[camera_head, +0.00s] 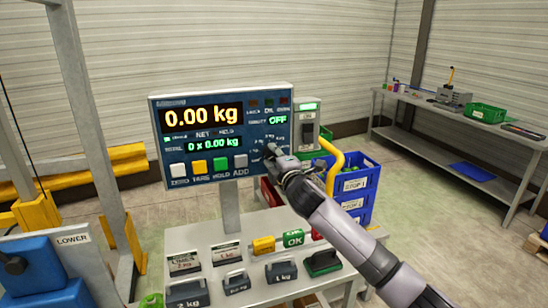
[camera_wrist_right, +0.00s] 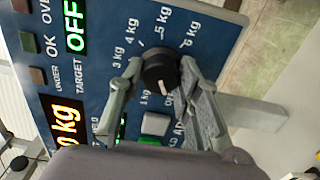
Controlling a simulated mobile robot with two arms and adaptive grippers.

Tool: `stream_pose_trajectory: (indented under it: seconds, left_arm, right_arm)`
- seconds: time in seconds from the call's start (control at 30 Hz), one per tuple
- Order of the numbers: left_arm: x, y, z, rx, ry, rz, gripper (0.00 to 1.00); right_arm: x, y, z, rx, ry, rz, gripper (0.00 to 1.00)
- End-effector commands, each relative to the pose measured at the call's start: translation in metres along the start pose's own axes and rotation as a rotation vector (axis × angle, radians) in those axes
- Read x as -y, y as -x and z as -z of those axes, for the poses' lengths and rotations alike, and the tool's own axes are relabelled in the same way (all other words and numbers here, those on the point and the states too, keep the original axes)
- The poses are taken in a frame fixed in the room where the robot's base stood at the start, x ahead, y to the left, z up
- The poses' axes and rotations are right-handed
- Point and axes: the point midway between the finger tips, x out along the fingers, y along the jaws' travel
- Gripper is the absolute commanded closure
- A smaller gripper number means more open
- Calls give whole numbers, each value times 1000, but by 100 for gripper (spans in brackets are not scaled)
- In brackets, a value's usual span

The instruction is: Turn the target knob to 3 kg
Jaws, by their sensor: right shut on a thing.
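The target knob (camera_wrist_right: 160,68) is a round black dial on the blue scale panel, with kg labels around it, among them 3, 4, 5 and 6 kg. A small white mark shows on its lower side in the wrist view, away from the 3 kg label. My right gripper (camera_wrist_right: 162,78) has one finger on each side of the knob and is shut on it. In the head view my right gripper (camera_head: 273,153) is at the panel's right side and largely hides the knob. The target display (camera_head: 278,120) reads OFF. My left gripper is not in view.
The panel (camera_head: 205,177) shows 0.00 kg above several coloured buttons. A grey switch box (camera_head: 308,128) and yellow pipe stand close right of my gripper. Weights (camera_head: 187,290) and small blocks lie on the bench below. Blue crates (camera_head: 355,185) stand behind my right arm.

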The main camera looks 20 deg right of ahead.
Motion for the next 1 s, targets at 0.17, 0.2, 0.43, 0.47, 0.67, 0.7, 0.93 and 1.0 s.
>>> stream_pose_trajectory:
  seconds: [0.17, 0.2, 0.43, 0.47, 0.67, 0.7, 0.93, 1.0]
  left_arm:
    - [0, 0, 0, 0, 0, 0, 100]
    - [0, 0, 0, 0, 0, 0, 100]
    - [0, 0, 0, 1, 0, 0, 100]
    - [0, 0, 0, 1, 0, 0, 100]
    - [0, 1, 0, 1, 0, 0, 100]
    - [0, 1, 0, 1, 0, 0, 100]
    - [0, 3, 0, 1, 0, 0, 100]
    - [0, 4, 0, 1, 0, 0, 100]
  right_arm:
    - [1, 0, 0, 0, -40, 1, 97]
    - [1, 0, 0, 0, -56, 1, 97]
    - [0, 0, 1, 0, -209, 1, 97]
    - [1, 0, 0, 0, -235, 1, 97]
    - [0, 0, 0, 1, -423, 1, 97]
    - [0, 0, 1, 0, -462, 1, 97]
    - [0, 0, 0, 1, -680, 1, 97]
    - [0, 0, 1, 0, -747, 1, 97]
